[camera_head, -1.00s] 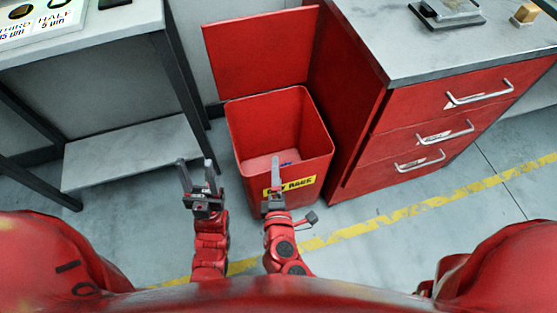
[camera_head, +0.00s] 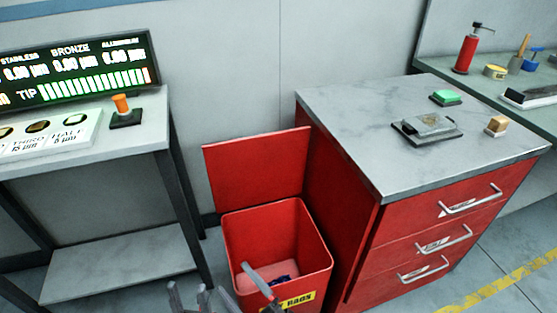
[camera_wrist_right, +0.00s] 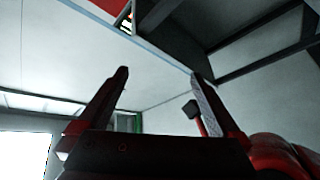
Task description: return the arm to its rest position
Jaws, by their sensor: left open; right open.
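My left gripper (camera_head: 189,292) shows at the bottom edge of the head view, left of the red bin, with grey fingertips apart and nothing between them. The rest of that arm is out of frame. A grey finger of my right gripper (camera_head: 258,280) overlaps the front of the bin in the picture; I cannot tell its distance from the bin. In the right wrist view the right gripper (camera_wrist_right: 158,82) is open and empty, its two fingers spread wide against a pale wall.
The open red bin (camera_head: 228,245) holds a dark blue item. A red drawer cabinet (camera_head: 360,240) stands to its right, with small items on its grey top. A grey table (camera_head: 120,147) with a lit display (camera_head: 75,65) is at left.

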